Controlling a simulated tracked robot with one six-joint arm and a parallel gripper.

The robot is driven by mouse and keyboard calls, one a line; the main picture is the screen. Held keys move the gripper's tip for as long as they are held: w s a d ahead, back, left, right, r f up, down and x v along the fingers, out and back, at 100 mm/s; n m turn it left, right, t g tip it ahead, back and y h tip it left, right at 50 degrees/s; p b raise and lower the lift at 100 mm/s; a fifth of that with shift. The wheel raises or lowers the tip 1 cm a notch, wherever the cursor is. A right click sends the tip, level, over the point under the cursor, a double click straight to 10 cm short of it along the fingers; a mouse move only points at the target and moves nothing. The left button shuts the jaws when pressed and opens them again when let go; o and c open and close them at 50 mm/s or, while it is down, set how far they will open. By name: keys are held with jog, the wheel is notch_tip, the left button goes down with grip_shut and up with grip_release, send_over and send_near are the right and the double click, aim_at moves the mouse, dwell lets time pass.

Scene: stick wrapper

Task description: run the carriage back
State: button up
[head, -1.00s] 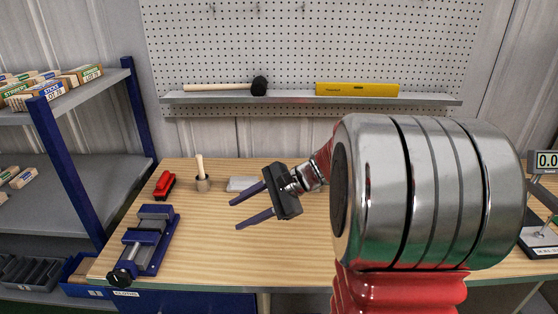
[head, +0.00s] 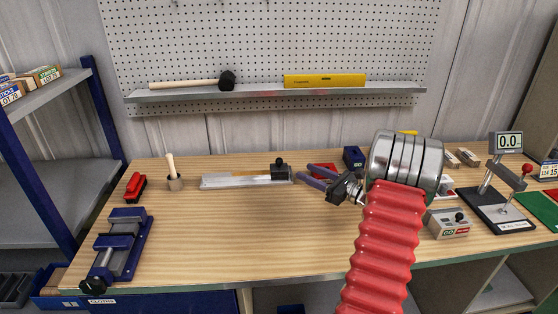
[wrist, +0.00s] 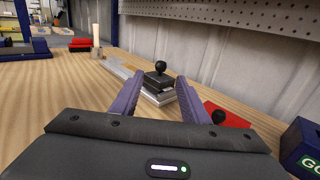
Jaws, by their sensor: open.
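The carriage (head: 279,171), a dark block with a black ball knob, sits at the right end of a long pale metal track (head: 228,181) at the back of the bench. In the wrist view the carriage (wrist: 158,80) shows beyond and between my fingertips, its knob upright. My gripper (head: 304,173) is open, its two blue fingers pointing left toward the carriage from just to its right. The fingers also show spread in the wrist view (wrist: 159,78). Nothing is between them that I can see gripped; whether a finger touches the carriage I cannot tell.
A red piece (head: 322,170) with a black knob and a blue block (head: 353,157) stand close by my gripper. A gauge stand (head: 492,205) is at right. The front middle bench is clear.

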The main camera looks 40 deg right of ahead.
aim_at(282, 160)
jog(key=shift+s+d, duration=0.1)
jog(key=shift+d, duration=0.1)
jog(key=w+a, duration=0.1)
jog(key=w, duration=0.8)
jog(key=w+a, duration=0.1)
jog(key=w, duration=0.3)
jog(key=shift+w+a, duration=0.35)
jog(key=shift+c, duration=0.6)
grip_shut()
